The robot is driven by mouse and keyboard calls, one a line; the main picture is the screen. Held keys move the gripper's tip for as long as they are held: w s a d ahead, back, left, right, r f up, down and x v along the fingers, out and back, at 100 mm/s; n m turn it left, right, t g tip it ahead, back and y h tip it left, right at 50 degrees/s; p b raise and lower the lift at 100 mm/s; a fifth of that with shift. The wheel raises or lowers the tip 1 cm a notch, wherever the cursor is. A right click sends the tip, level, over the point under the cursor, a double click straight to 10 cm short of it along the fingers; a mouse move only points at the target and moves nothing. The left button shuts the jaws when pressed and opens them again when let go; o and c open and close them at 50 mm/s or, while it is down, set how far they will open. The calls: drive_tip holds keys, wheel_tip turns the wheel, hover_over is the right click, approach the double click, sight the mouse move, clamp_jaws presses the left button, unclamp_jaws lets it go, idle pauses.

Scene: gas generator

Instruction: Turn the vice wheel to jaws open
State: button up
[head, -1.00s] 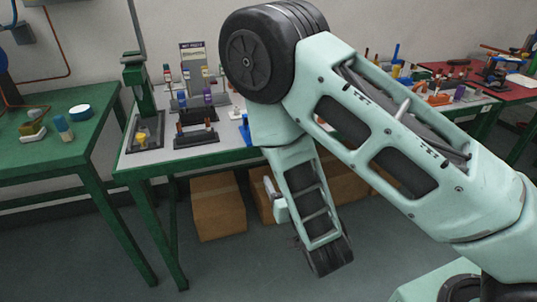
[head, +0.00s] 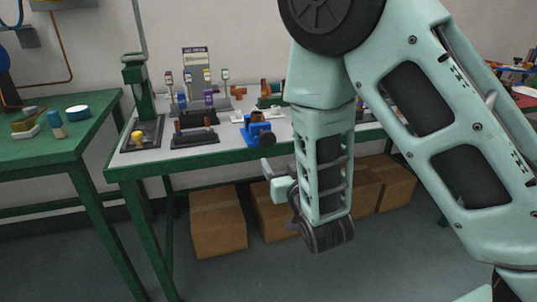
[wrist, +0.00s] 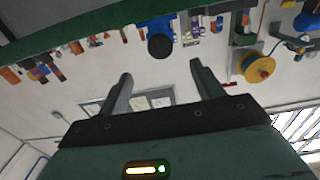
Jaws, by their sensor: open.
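The blue vice (head: 257,124) stands near the front edge of the grey-topped green workbench, just left of my arm in the head view. Its round black wheel (head: 267,139) faces the front. In the wrist view the scene is upside down, and the black wheel (wrist: 160,46) shows near the top middle, with blue vice parts (wrist: 154,25) beside it. My gripper (wrist: 161,69) is open and empty, its two fingers spread, with the wheel seen beyond the gap and apart from them. The vice jaws are too small to judge.
The workbench (head: 135,172) also holds a green press (head: 140,85), a black rack (head: 194,138) and small coloured items. Cardboard boxes (head: 218,220) sit underneath. Another green table (head: 70,150) is at left. The wrist view shows a yellow reel (wrist: 260,68) at right.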

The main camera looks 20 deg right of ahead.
sight(269, 141)
drive_tip(key=w+p, duration=0.1)
drive_tip(key=w, duration=1)
drive_tip(key=shift+w, duration=0.3)
drive_tip(key=c, duration=1)
drive_tip(key=shift+n, duration=0.3)
drive_tip(key=n, duration=0.3)
drive_tip(key=shift+n, duration=0.3)
drive_tip(key=shift+d+n+p, duration=0.1)
drive_tip(key=shift+n+p, duration=0.35)
drive_tip(key=shift+n, duration=1.85)
